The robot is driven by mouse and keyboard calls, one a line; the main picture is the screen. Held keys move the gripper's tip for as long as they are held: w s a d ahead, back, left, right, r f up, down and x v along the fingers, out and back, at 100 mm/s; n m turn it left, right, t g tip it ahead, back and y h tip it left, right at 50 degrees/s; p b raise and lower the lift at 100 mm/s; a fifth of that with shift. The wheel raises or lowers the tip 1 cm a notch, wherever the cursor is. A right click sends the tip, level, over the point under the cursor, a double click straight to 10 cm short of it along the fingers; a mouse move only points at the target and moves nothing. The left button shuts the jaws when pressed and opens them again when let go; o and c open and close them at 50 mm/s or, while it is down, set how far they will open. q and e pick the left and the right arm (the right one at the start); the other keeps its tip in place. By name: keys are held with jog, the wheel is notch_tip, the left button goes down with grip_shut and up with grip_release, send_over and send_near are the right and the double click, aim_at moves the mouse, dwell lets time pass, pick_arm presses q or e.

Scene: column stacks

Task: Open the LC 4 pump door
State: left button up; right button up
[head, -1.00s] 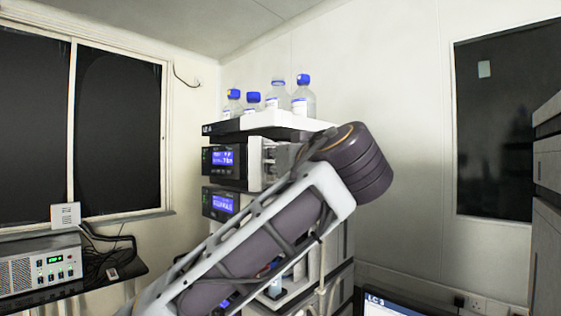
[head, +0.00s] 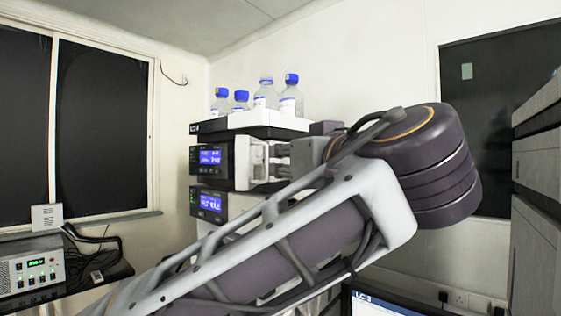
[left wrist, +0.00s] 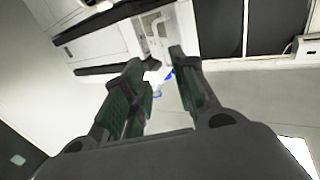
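The LC 4 stack (head: 250,130) stands in the middle of the head view, with its label on the top tray's front. Below the tray is a dark module with a blue display (head: 210,157) and a white front part (head: 257,165) on its right. Which part is the pump door I cannot tell for sure. My left gripper (head: 279,161) is at the right of this white part, seen from the side; contact cannot be told. In the left wrist view the left gripper (left wrist: 155,62) has its fingers apart, with white equipment (left wrist: 157,35) beyond them. My right gripper is not in view.
Several blue-capped bottles (head: 265,95) stand on top of the stack. A second module with a blue display (head: 210,204) sits below. My left arm hides the lower stack. An LC 3 screen (head: 385,304) is at the bottom, and grey cabinets (head: 538,190) are at the right.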

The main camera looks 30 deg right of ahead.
pick_arm(q)
jog(key=shift+s, duration=0.9)
jog(key=shift+w+a, duration=0.1)
